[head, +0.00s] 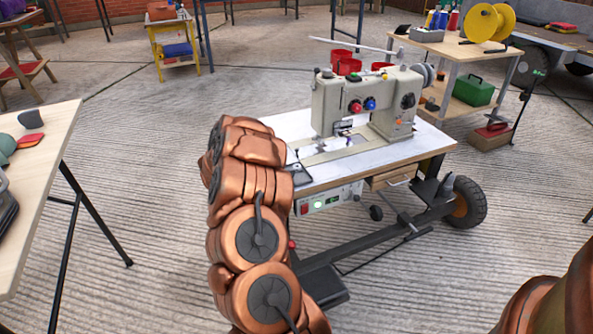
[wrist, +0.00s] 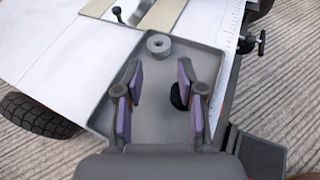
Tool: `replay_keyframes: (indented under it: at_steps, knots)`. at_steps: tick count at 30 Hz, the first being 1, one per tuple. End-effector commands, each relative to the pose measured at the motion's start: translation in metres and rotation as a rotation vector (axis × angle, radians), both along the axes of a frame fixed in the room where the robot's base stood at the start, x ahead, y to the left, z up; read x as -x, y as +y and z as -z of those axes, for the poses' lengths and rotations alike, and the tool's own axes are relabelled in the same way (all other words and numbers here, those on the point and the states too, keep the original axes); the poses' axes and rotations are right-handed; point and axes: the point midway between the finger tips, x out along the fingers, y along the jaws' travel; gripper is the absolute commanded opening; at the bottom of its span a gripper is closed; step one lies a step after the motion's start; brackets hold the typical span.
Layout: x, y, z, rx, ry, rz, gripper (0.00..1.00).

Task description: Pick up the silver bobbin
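The silver bobbin (wrist: 158,51) is a small grey ring-shaped piece with a hole. It lies in the far part of a shallow grey tray (wrist: 158,115) at the corner of the sewing table, in the wrist view. My gripper (wrist: 160,77) is open above the tray, with purple-padded fingers spread left and right. The bobbin lies just beyond the fingertips, roughly centred between them, and nothing is held. In the head view the tray's dark edge (head: 299,174) shows beside my arm; the bobbin cannot be made out there and my gripper is hidden.
A black round piece (wrist: 177,96) lies in the tray, partly hidden by the right finger. The sewing machine (head: 365,105) stands on the white-topped table (head: 425,135) beyond the tray. A wooden table (head: 45,150) stands at left. Open floor (head: 135,190) lies between them.

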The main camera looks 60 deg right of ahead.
Motion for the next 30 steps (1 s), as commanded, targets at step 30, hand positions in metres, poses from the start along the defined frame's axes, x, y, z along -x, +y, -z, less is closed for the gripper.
replay_keyframes:
  at_steps: [30]
  knots:
    - [0.006, -0.052, 0.014, 0.0, 0.001, -0.001, 0.23]
